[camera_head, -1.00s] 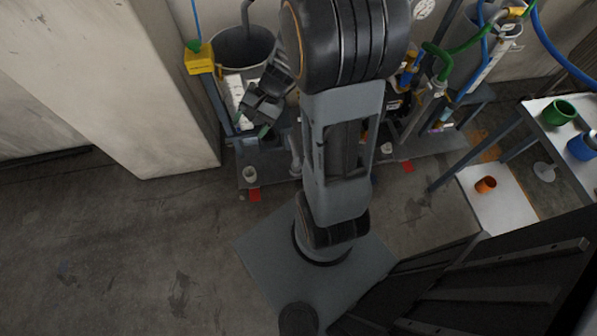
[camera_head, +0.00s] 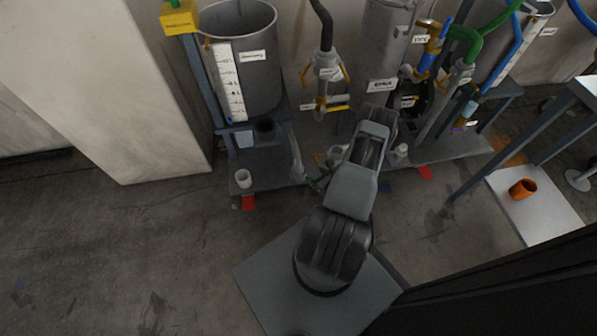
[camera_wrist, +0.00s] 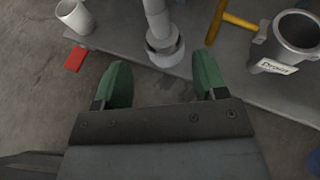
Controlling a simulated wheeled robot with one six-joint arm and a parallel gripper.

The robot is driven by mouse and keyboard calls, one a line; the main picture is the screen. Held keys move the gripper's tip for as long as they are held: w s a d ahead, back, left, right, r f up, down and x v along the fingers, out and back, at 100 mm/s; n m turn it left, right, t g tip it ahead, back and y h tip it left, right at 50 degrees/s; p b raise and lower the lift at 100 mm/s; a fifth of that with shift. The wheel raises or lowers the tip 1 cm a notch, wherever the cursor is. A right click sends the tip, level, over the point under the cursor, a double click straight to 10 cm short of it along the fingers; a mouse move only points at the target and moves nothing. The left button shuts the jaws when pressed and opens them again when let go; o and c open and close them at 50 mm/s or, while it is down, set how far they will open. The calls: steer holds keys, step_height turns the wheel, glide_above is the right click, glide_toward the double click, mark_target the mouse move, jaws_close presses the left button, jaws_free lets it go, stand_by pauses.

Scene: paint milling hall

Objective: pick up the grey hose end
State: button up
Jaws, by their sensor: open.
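The grey hose end (camera_wrist: 165,46), a pipe with a wider pale collar, shows at the top middle of the wrist view, just beyond my fingertips. In the head view, what looks like the same grey hose end (camera_head: 297,168) hangs at the front edge of the rig's base. My gripper (camera_wrist: 160,74) has two green fingers spread wide, with nothing between them. In the head view my gripper (camera_head: 319,183) is small, partly hidden by my arm, and close to the right of the hose end. I cannot tell whether they touch.
A white cup (camera_wrist: 74,15) and a red tag (camera_wrist: 75,58) lie left of the hose end. A grey labelled pipe stub (camera_wrist: 298,32) and a yellow handle (camera_wrist: 238,21) are to the right. A large grey tank (camera_head: 245,75) stands behind. Open floor (camera_head: 150,240) lies left.

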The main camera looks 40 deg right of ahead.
mark_target(300, 166)
steer(key=b+x, duration=0.1)
steer(key=x, duration=0.3)
steer(key=b+x, duration=0.2)
steer(key=x, duration=0.2)
steer(key=f+b+x, duration=0.1)
steer(key=b+x, duration=0.1)
steer(key=x, duration=0.2)
steer(key=shift+a, duration=0.2)
steer(key=shift+w+f, duration=0.1)
steer(key=shift+w, duration=0.35)
jaws_close()
